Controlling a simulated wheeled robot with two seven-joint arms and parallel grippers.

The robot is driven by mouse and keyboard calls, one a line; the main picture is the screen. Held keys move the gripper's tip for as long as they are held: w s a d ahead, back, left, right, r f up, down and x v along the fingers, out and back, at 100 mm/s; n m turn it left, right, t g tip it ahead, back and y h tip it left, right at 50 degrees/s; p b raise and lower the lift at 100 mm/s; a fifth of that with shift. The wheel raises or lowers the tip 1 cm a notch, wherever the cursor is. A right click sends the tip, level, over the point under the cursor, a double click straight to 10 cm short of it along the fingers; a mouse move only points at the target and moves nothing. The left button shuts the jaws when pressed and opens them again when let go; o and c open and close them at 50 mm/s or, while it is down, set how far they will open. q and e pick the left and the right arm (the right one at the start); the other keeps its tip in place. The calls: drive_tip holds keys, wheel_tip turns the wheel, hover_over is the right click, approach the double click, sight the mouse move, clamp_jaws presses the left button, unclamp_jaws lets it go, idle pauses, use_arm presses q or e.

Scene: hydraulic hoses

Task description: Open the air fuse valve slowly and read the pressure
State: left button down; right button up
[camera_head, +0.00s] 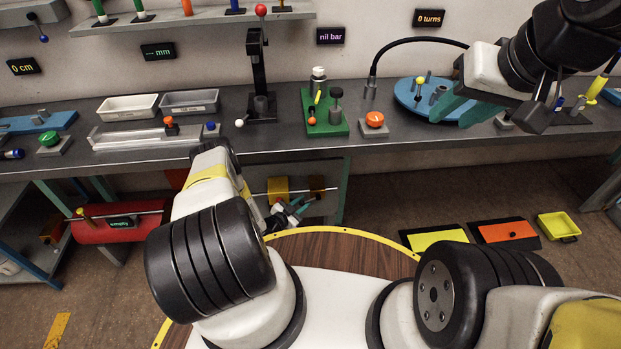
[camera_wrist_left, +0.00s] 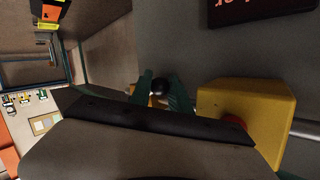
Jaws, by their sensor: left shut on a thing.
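My left gripper (camera_head: 298,210) is below the bench's front edge, just beside a yellow block (camera_head: 278,190) on a thin pipe. In the left wrist view its green fingers (camera_wrist_left: 164,92) are shut on a black ball-shaped knob (camera_wrist_left: 157,86), next to the large yellow block (camera_wrist_left: 245,112). Whether this knob belongs to the air fuse valve cannot be told. The pressure sign (camera_head: 330,35) on the wall reads "nil bar". My right gripper (camera_head: 462,108) is over the right part of the bench, with its green fingers apart and empty.
A second yellow block (camera_head: 317,188) sits farther right on the pipe. A red tank (camera_head: 117,222) marked "empty" lies below at left. The grey bench (camera_head: 225,140) overhangs the left gripper and carries trays, a green base (camera_head: 326,126) and a blue round plate (camera_head: 405,100).

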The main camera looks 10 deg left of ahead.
use_arm(q)
drive_tip(key=c, duration=1.2)
unclamp_jaws()
